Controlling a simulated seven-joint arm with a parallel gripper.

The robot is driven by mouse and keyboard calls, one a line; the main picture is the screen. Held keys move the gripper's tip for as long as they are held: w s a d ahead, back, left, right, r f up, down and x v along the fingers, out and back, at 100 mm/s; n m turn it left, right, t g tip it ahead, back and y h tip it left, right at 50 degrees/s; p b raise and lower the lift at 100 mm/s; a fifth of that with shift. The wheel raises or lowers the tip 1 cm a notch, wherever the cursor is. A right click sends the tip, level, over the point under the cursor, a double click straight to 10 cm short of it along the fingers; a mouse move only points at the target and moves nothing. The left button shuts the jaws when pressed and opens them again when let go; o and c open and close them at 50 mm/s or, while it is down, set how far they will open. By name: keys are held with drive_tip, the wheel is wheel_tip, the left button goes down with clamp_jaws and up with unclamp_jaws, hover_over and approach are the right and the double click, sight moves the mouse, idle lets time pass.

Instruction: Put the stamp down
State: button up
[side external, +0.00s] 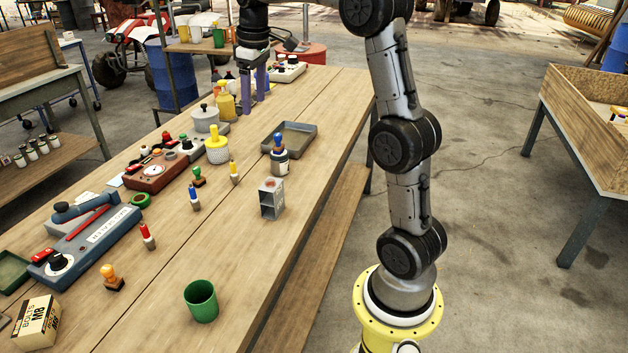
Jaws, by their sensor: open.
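My gripper (254,101) is at the far part of the wooden bench, pointing down, with its two purple fingers apart and nothing visible between them. Its fingertips are close to the bench top; I cannot tell whether they touch it. An orange-handled stamp (111,277) stands upright at the near left of the bench. A green-handled stamp (198,177) stands near the middle. Both are well away from my gripper. I cannot tell which stamp is the task's one.
A yellow bottle (226,106) stands just left of my gripper. A grey tray (306,143), a blue-topped bottle (279,160) and a grey metal block (271,199) are nearer. A green cup (201,301) stands in front. The bench's right front is mostly clear.

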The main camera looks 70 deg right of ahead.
drive_tip(key=s+a+r+t, duration=0.1)
drive_tip(key=s+a+r, duration=0.1)
drive_tip(key=s+a, duration=0.45)
drive_tip(key=s+a+f+t, duration=0.1)
drive_tip(key=s+a+f, duration=0.3)
drive_tip(key=s+a, duration=0.3)
drive_tip(key=s+a+f+t, duration=0.2)
drive_tip(key=s+a+f, duration=0.2)
drive_tip(key=s+a, duration=0.4)
drive_tip(key=shift+s+y, duration=0.4)
drive_tip(key=shift+s, duration=0.1)
